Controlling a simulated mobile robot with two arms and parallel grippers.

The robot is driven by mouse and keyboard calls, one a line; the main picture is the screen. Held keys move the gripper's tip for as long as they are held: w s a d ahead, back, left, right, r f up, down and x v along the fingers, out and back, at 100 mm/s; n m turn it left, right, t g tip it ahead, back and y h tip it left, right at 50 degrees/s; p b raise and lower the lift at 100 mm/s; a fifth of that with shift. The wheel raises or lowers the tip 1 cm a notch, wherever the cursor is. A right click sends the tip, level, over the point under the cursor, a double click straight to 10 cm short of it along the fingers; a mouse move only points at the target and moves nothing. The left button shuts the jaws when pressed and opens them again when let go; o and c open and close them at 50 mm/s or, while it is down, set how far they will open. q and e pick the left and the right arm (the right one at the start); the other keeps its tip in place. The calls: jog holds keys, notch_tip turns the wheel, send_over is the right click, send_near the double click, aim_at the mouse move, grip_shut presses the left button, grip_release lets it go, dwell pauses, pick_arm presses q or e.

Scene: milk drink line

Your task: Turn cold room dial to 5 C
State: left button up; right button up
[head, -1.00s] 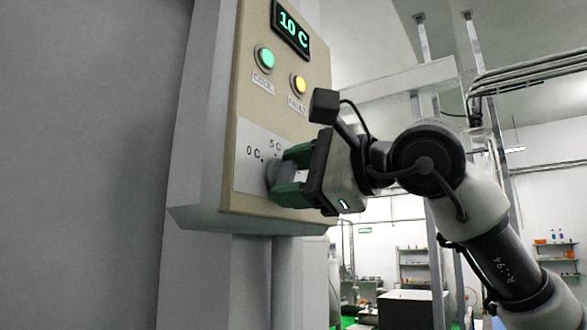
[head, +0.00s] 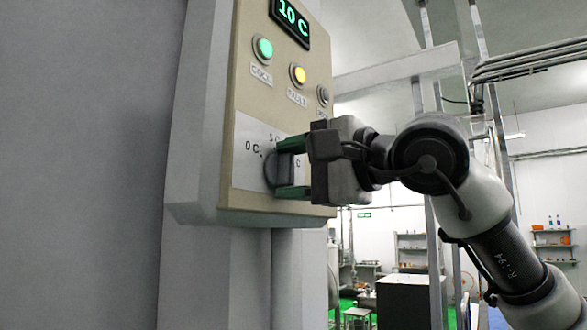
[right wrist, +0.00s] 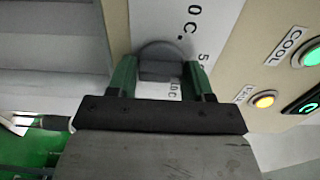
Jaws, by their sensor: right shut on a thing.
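The cold room panel (head: 240,95) is a beige box on the wall at the centre of the head view. Its display (head: 290,20) reads 10 C in green. The dark grey dial (head: 273,171) sits on a white scale plate (head: 249,150) marked 0 C and 5 C, with a further mark partly hidden by my gripper. My right gripper (head: 290,172) has its green fingers shut on the dial. In the right wrist view the dial (right wrist: 160,58) sits between the two fingers (right wrist: 160,78). My left gripper is not in view.
A green lamp (head: 262,49) and a yellow lamp (head: 298,74) are on the panel above the dial, with a grey button (head: 323,95) to their right. A grey wall fills the left. Shelves (head: 411,250) and a black box (head: 405,300) stand far behind.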

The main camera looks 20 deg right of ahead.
jog(key=shift+f, duration=0.1)
jog(key=o, duration=0.8)
jog(key=shift+s, duration=0.1)
jog(key=b+v, duration=0.4)
jog(key=v, duration=0.6)
jog(key=shift+s+d, duration=0.25)
